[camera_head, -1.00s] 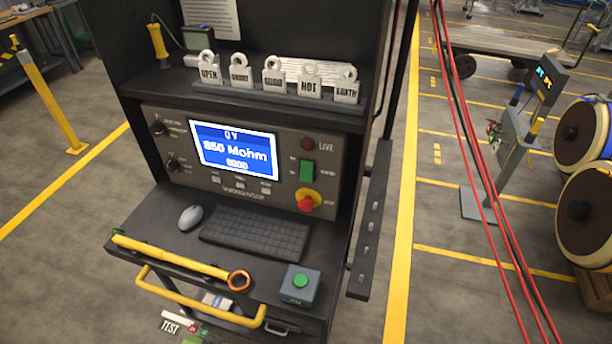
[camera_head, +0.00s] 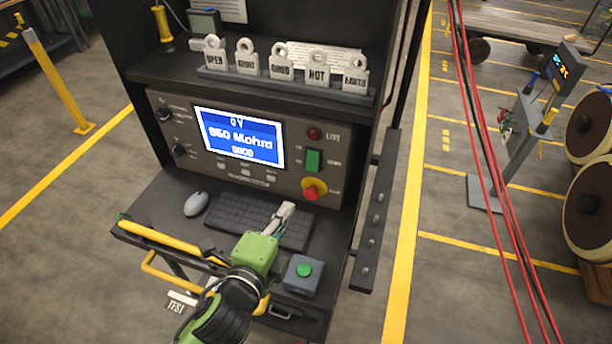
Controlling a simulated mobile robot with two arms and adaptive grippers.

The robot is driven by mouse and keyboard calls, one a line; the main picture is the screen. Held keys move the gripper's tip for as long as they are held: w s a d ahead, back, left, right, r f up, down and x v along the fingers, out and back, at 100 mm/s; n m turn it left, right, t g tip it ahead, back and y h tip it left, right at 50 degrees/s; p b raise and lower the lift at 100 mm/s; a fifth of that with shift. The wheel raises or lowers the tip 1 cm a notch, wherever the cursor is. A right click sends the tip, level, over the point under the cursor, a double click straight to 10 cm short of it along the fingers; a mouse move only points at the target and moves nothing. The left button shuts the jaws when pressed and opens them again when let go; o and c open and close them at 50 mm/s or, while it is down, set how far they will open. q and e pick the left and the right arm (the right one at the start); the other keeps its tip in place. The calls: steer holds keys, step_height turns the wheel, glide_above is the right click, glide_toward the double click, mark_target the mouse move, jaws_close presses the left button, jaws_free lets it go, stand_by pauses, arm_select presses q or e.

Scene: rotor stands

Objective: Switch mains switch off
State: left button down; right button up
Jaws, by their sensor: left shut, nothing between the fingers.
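The mains switch appears to be the green rocker (camera_head: 313,160) on the right side of the grey control panel (camera_head: 290,184); its small lettering is too blurred to read. Below it is a red knob on a yellow base (camera_head: 313,190), and above it a dark red lamp (camera_head: 314,134) marked LIVE. The panel screen (camera_head: 240,138) is lit and reads 0 V and 850 Mohm. My left gripper (camera_head: 287,209) is shut and empty, over the right part of the keyboard, below and left of the red knob and apart from the switch. My right gripper is out of view.
On the desk are a keyboard (camera_head: 240,214), a mouse (camera_head: 196,204), a box with a green button (camera_head: 303,274) and a yellow pole (camera_head: 160,238). Several tags (camera_head: 280,68) stand on the shelf above. Red cables (camera_head: 490,180) hang at the right.

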arm_select(q)
steer(key=p, duration=0.3)
glide_toward(313, 160)
steer(key=w+d+f, duration=0.1)
steer(key=w+f, duration=0.4)
steer(key=w, duration=0.1)
steer(key=shift+d, duration=0.15)
stand_by(0.3)
